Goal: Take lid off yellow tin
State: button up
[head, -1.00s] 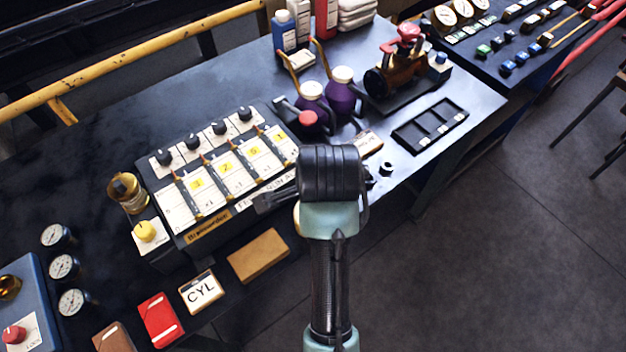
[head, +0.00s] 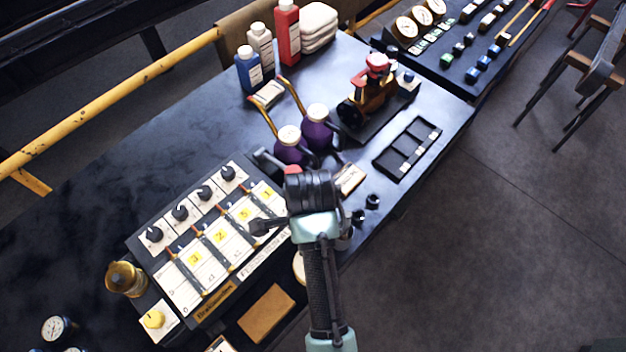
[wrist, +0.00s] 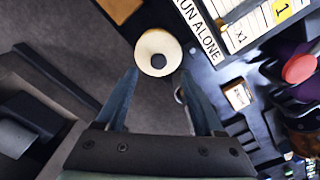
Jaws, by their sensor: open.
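A round, pale cream-yellow lid with a dark knob in its centre (wrist: 158,52) shows in the wrist view, seen from above. It hides the body of the tin under it. My gripper (wrist: 156,78) is open and empty; its two fingers reach toward the lid from below in the picture, one to each side. I cannot tell the height between fingertips and lid. In the head view a sliver of a pale yellow round thing (head: 298,268), likely the same tin, shows at the bench's front edge, mostly behind my arm. My fingers are hidden there.
A switch panel with numbered cards (head: 215,245) lies beside the tin. A tan block (head: 266,313) is in front of it. Purple oilers (head: 317,132) and a black tray (head: 408,150) stand farther along the bench. Open floor (head: 480,240) lies to the right.

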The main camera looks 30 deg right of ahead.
jog(key=shift+f, duration=0.65)
jog(key=shift+s+f+p, duration=0.2)
jog(key=shift+f+p, duration=0.15)
jog(key=shift+f, duration=0.35)
jog(key=shift+d+f+p, duration=0.2)
jog(key=shift+f+p, duration=0.3)
jog(key=shift+f, duration=1.75)
grip_shut()
